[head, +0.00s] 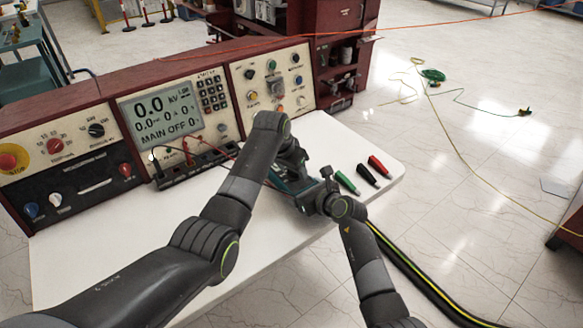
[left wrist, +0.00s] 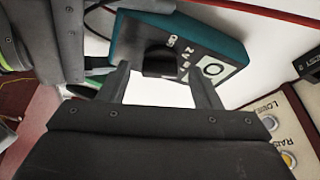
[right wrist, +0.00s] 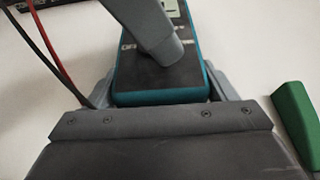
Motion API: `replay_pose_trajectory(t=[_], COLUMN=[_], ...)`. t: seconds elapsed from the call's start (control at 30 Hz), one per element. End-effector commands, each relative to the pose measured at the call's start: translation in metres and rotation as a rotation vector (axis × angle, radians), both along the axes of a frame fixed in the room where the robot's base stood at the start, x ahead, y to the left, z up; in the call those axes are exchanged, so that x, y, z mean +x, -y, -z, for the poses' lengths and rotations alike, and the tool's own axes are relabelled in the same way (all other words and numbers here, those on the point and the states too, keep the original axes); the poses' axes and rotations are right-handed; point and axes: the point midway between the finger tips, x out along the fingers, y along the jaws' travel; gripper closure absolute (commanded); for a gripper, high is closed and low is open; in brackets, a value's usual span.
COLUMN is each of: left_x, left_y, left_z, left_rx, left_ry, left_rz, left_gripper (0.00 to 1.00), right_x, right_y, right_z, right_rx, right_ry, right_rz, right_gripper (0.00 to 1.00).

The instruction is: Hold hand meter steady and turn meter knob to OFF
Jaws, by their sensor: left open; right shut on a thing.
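The hand meter (left wrist: 222,45) is a teal and black box with a small display and a dark round knob (left wrist: 160,61) on its face. My right gripper (right wrist: 163,85) is shut on the lower end of the meter (right wrist: 150,82), with a finger along each side. My left gripper (left wrist: 163,80) is open, its fingertips on either side of the knob; I cannot tell whether they touch it. In the right wrist view a grey finger of my left gripper covers part of the meter's face and hides the knob. In the head view my arms mostly hide the meter.
The white table (head: 100,265) carries a control console (head: 165,110) along its back. Green (head: 346,182), black (head: 367,174) and red (head: 378,166) probes lie right of my grippers. Red and black leads (right wrist: 45,45) run beside the meter. The table's front left is clear.

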Motion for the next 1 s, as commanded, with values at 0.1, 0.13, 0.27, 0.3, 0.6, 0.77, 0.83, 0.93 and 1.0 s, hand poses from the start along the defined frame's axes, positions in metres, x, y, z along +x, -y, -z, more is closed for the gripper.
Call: replay_pose_trajectory(t=[0.1, 0.13, 0.27, 0.3, 0.6, 0.77, 0.83, 0.93, 1.0], left_x=[0.0006, 0.0006, 0.0005, 0.0005, 0.0005, 0.0005, 0.0004, 0.0003, 0.0002], left_y=[0.0007, 0.0007, 0.0006, 0.0006, 0.0005, 0.0003, 0.0004, 0.0006, 0.001], left_z=[0.0013, 0.0014, 0.0014, 0.0013, 0.0013, 0.0014, 0.0014, 0.0015, 0.0015], left_rx=[-0.001, -0.001, -0.001, -0.001, -0.001, 0.0, 0.001, 0.0, 0.0], left_ry=[0.001, 0.001, 0.001, 0.001, 0.001, 0.001, 0.0, 0.0, 0.0], left_rz=[0.0, 0.0, 0.0, 0.0, 0.0, -0.002, -0.009, -0.033, -0.058], left_gripper=[0.42, 0.42, 0.42, 0.42, 0.81, 0.87, 0.87, 0.87, 0.87], right_x=[-0.0001, -0.0001, -0.0002, -0.0002, -0.0002, -0.0002, -0.0002, -0.0002, -0.0002], right_y=[0.0, 0.0, 0.0, 0.0, 0.0, 0.0, 0.0, 0.0, 0.0], right_z=[0.0002, 0.0002, 0.0003, 0.0003, 0.0003, 0.0003, 0.0003, 0.0004, 0.0004], right_rx=[0.0, 0.0, 0.0, -0.001, -0.001, -0.001, -0.001, -0.001, -0.001], right_ry=[0.0, 0.0, 0.0, -0.001, -0.001, -0.001, -0.001, -0.001, -0.001], right_rz=[0.0, 0.0, 0.0, 0.0, 0.0, 0.0, 0.0, 0.0, 0.0], right_gripper=[0.58, 0.58, 0.58, 0.58, 0.58, 0.58, 0.58, 0.58, 0.58])
